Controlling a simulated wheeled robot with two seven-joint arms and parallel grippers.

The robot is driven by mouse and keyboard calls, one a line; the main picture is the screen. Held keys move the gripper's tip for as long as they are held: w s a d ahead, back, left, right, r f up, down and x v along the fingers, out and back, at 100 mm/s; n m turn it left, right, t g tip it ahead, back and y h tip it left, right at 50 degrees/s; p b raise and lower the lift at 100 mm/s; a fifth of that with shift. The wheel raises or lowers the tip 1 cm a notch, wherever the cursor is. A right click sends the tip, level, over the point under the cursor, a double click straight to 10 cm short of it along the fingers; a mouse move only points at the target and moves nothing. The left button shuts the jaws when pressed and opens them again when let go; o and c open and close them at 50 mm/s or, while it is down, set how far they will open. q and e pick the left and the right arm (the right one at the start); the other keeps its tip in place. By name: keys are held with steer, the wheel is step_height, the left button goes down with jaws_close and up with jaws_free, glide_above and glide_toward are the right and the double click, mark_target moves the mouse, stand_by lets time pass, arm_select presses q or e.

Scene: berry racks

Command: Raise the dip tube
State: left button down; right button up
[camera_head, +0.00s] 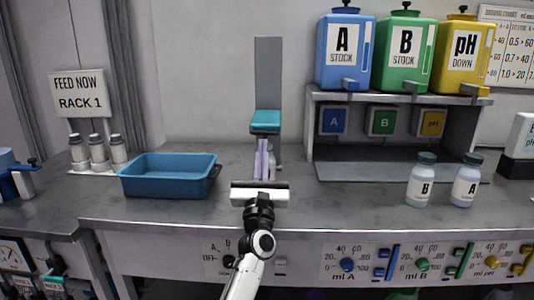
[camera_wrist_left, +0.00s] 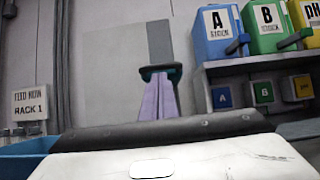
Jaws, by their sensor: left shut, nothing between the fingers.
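My left gripper (camera_head: 263,146) points away over the middle of the bench, its two lavender fingers shut together with nothing between them. In the wrist view the fingers (camera_wrist_left: 158,90) reach up to a dark teal-edged piece (camera_wrist_left: 160,71). In the head view this is a teal block (camera_head: 266,120) low on a tall grey upright panel (camera_head: 268,70). The fingertips overlap it in the wrist view; I cannot tell whether they touch. A small pale bottle-like shape (camera_head: 273,160) shows partly behind the fingers. I cannot make out a dip tube for certain. My right gripper is not in view.
A blue tray (camera_head: 170,187) stands left of my gripper, with several capped vials (camera_head: 97,150) behind it. Bottles B (camera_head: 420,187) and A (camera_head: 464,188) stand right, before the shelf (camera_head: 395,98) with stock tanks. The bench (camera_head: 330,205) just right of my gripper is clear.

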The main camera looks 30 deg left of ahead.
arm_select(q)
steer(key=shift+w+r, duration=0.1)
steer(key=shift+r, duration=0.15)
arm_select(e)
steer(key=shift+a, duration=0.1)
